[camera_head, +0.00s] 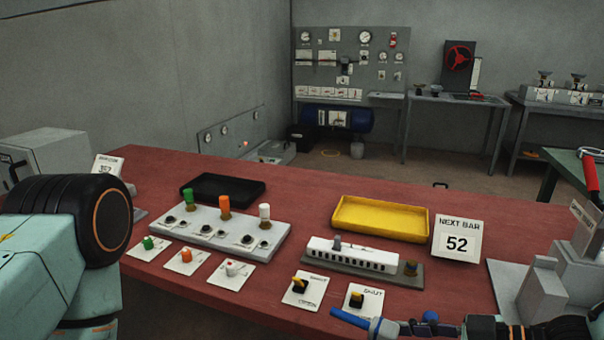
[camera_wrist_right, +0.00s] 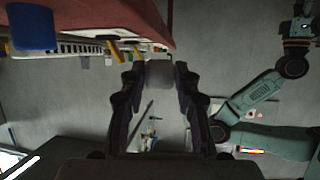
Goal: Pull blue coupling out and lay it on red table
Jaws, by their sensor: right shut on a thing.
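The red table (camera_head: 330,215) fills the middle of the head view. At its front edge, lower right, a blue rod (camera_head: 350,319) with a grey-blue collar (camera_head: 380,326) and a round blue knob (camera_head: 430,316) show. I cannot tell which blue piece is the coupling. A blue cylinder (camera_wrist_right: 33,25) also shows at the upper left of the wrist view. My right gripper (camera_wrist_right: 158,78) is shut on a light grey piece (camera_wrist_right: 158,70), in the wrist view. I cannot tell if this belongs to the coupling. My left arm shows at the left; its gripper is out of view.
A yellow tray (camera_head: 380,233), a black tray (camera_head: 222,187), a grey panel with coloured pegs (camera_head: 205,236) and a white slotted bar (camera_head: 350,255) stand on the table. Two lever plates (camera_head: 305,290) (camera_head: 363,300) lie near the front edge. A grey fixture (camera_head: 545,285) stands at right.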

